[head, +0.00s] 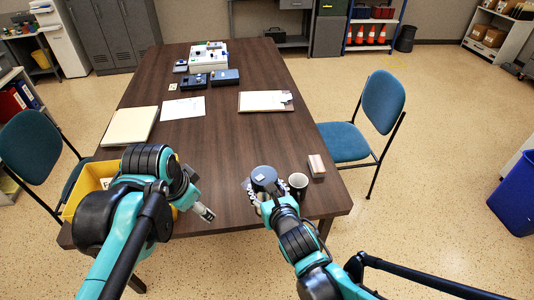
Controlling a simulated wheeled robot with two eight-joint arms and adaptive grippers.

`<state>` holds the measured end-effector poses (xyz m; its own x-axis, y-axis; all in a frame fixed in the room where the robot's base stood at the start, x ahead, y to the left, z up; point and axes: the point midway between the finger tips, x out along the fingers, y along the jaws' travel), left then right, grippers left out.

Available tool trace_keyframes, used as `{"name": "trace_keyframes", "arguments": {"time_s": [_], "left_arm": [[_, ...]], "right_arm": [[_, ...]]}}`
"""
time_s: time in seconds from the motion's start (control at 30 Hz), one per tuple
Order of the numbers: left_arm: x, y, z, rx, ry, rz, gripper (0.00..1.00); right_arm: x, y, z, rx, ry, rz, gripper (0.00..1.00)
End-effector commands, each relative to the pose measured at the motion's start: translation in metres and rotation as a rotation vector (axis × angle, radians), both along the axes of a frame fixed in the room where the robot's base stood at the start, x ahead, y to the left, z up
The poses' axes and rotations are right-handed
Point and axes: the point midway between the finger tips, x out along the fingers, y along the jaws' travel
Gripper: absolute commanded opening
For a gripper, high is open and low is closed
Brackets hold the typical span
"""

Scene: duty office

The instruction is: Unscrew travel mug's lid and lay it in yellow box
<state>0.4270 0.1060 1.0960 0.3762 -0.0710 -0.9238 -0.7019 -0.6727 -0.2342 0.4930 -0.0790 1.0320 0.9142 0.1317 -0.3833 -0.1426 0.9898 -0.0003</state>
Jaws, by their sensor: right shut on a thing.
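The travel mug (264,176), seen from above as a round grey top, stands near the front edge of the table. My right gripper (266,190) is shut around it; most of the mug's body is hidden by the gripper. The lid appears to be on, but the lid's seam cannot be made out. The yellow box (88,183) is at the table's front left, largely hidden behind my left arm. My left gripper (204,211) is over the front of the table, between box and mug, touching nothing visible; its finger opening is not clear.
A white cup (298,181) with a dark inside stands just right of the travel mug. A small pinkish block (317,165) lies beyond it. A folder (130,126), paper (183,108) and clipboard (264,101) lie farther back. The table's middle is clear.

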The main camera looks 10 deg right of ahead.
Motion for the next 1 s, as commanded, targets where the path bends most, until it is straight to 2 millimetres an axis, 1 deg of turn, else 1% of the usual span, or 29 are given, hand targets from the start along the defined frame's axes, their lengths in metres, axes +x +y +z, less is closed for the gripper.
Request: {"name": "trace_keyframes", "arguments": {"time_s": [0.03,0.23,0.4,0.53,0.6,0.7,0.87,1.0], "left_arm": [[0.013,-0.016,0.011,0.039,0.025,-0.116,0.80],[0.049,-0.074,0.041,0.182,0.122,-0.598,0.80],[0.070,-0.127,0.055,0.270,0.192,-1.000,0.80],[0.078,-0.160,0.059,0.311,0.230,-1.246,0.80],[0.081,-0.172,0.060,0.323,0.245,-1.343,0.80],[0.082,-0.184,0.060,0.334,0.258,-1.439,0.80],[0.083,-0.190,0.054,0.339,0.266,-1.496,0.80],[0.082,-0.190,0.035,0.340,0.266,-1.497,0.80]], "right_arm": [[0.000,0.000,0.000,0.000,-0.001,0.000,0.00],[0.000,0.000,0.000,0.000,-0.001,0.000,0.00],[0.000,0.000,0.000,0.000,-0.001,0.000,0.00],[0.000,0.000,0.000,0.000,-0.001,0.000,0.00],[0.000,0.000,0.000,0.000,-0.001,0.000,0.00],[0.000,0.000,0.000,0.000,-0.001,0.000,0.00],[0.000,0.000,0.000,0.000,-0.001,0.000,0.00],[0.000,0.000,0.000,0.000,-0.001,0.000,0.00]]}}
